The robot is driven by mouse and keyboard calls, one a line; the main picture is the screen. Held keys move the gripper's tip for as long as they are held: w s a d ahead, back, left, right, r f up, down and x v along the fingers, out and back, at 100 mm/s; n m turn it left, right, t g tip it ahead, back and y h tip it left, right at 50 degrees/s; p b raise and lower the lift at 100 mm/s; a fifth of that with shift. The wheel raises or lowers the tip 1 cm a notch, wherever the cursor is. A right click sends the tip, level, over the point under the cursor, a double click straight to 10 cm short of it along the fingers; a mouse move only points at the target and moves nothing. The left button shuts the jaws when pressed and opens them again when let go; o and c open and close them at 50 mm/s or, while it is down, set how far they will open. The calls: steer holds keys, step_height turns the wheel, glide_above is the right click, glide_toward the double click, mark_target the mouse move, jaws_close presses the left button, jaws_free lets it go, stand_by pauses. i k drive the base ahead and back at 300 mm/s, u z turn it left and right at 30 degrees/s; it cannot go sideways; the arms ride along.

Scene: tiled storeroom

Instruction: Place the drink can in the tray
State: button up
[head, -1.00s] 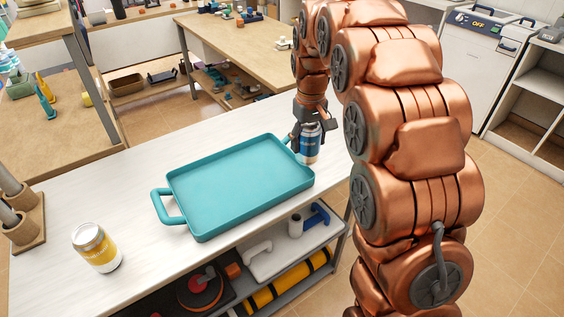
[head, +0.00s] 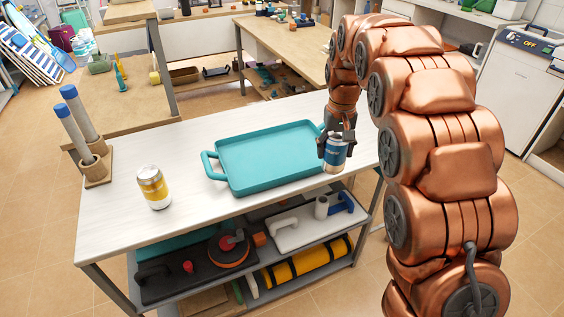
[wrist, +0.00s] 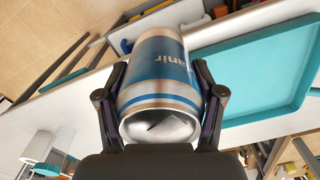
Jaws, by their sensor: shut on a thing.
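A blue and silver drink can (head: 335,155) is between the fingers of my gripper (head: 337,140), at the right end of the teal tray (head: 270,160) in the head view. In the wrist view the can (wrist: 160,75) fills the middle, with a dark finger on each side, and my gripper (wrist: 160,105) is shut on it. The tray (wrist: 262,75) lies to the right in that view. The tray is empty and has a handle at its left end. The can is beside the tray, not in it. I cannot tell whether its base touches the table.
A yellow and white can (head: 153,187) stands on the white table (head: 130,222) left of the tray. Two grey cylinders with blue tops (head: 75,125) stand in brown holders at the far left. A lower shelf holds tools and a yellow roll (head: 305,267).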

mark_target(248, 164)
steer(key=z, duration=2.35)
steer(key=k, duration=1.75)
steer(key=u, duration=2.4)
steer(key=i, duration=1)
